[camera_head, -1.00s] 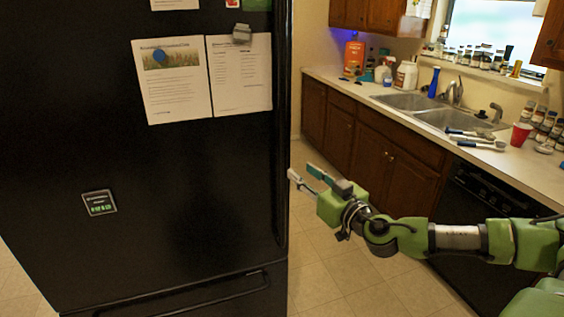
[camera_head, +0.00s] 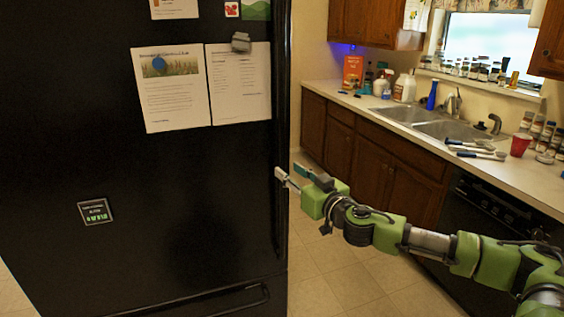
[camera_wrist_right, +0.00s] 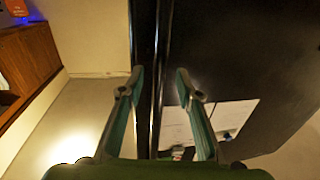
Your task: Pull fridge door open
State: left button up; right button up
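The black fridge door (camera_head: 200,185) fills the left half of the head view and looks shut. Its long vertical handle (camera_head: 282,120) runs along the door's right edge. My right gripper (camera_head: 288,175) is at this edge, at about mid-height of the door. In the right wrist view, my right gripper (camera_wrist_right: 157,82) is open, with one finger on each side of the dark vertical handle bar (camera_wrist_right: 161,45). Whether the fingers touch the bar cannot be told. My left gripper is in neither current view.
Papers (camera_head: 240,85) and magnets hang on the door. A lower horizontal handle (camera_head: 240,300) is near the bottom. At right, a counter (camera_head: 480,170) holds a sink (camera_head: 440,128), bottles and a red cup (camera_head: 520,144). The tiled floor (camera_head: 350,285) between is clear.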

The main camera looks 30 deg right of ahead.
aim_at(284, 166)
jog(key=w+p, duration=0.1)
jog(key=w, duration=0.2)
jog(key=shift+w+r, duration=0.15)
jog(key=shift+w+f+p, duration=0.2)
jog(key=shift+w+p, duration=0.3)
jog(key=shift+w, duration=0.35)
jog(key=shift+c, duration=0.4)
grip_shut()
